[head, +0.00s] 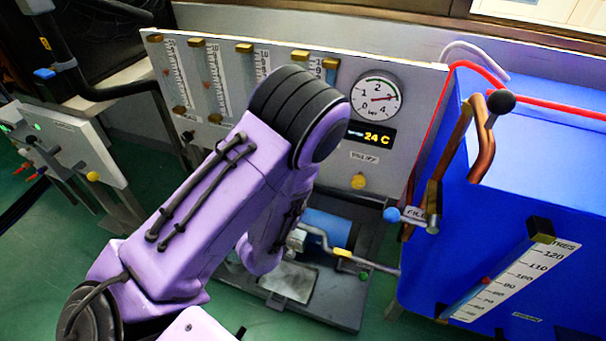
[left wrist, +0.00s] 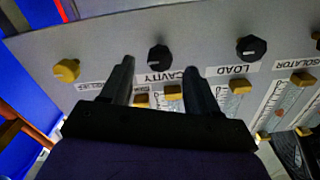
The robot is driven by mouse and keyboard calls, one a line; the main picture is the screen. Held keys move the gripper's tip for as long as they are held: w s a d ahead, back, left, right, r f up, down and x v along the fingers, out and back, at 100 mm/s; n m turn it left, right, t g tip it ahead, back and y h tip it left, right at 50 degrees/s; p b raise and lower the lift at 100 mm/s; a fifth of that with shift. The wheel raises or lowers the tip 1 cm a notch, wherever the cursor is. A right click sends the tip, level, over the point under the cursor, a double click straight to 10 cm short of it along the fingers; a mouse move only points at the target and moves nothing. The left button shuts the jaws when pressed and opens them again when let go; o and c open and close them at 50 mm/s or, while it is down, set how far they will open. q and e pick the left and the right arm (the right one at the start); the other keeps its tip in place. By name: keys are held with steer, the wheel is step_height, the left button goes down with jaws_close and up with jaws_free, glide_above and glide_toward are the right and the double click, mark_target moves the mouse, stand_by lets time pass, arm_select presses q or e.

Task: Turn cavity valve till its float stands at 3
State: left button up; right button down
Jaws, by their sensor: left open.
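The cavity valve is a black knob (left wrist: 159,57) on the grey panel, above the CAVITY label in the left wrist view, which shows the panel upside down. My left gripper (left wrist: 159,65) is open, with one finger on each side of the knob in the picture. I cannot tell whether the fingers touch it. In the head view my purple left arm covers the knob, the gripper and most of the right-hand tubes on the panel (head: 425,85). The cavity float cannot be made out. My right gripper is out of view.
The load knob (left wrist: 251,47) and a yellow knob (left wrist: 66,70) flank the cavity knob. A round gauge (head: 376,98) and a 24 C display (head: 371,136) are on the panel. A blue tank (head: 540,190) with pipes stands right.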

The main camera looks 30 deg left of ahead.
arm_select(q)
steer(key=x, duration=0.5)
steer(key=shift+w+a, duration=0.15)
steer(key=shift+w, duration=0.2)
steer(key=c, duration=1)
